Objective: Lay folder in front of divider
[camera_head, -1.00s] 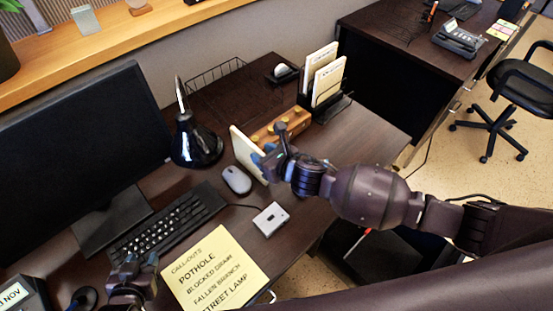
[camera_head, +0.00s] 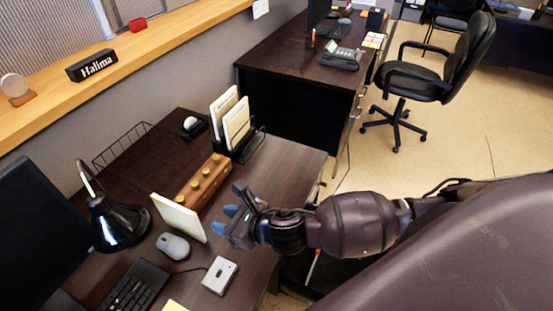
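A cream folder (camera_head: 178,217) stands on its edge on the dark desk, tilted, just in front of the left end of a wooden block with brass knobs (camera_head: 190,190). My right gripper (camera_head: 227,219) is just right of the folder, its blue fingertips apart and nothing between them. A small gap shows between the fingertips and the folder. At the back of the desk, a black rack (camera_head: 252,147) holds upright cream folders (camera_head: 236,122); I cannot tell which part is the divider. My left gripper is out of view.
A grey mouse (camera_head: 173,246), a small white box (camera_head: 219,275) and a keyboard (camera_head: 133,290) lie near the folder. A black lamp (camera_head: 118,222) stands to its left. A wire basket (camera_head: 122,145) is behind. The desk right of the wooden block is clear.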

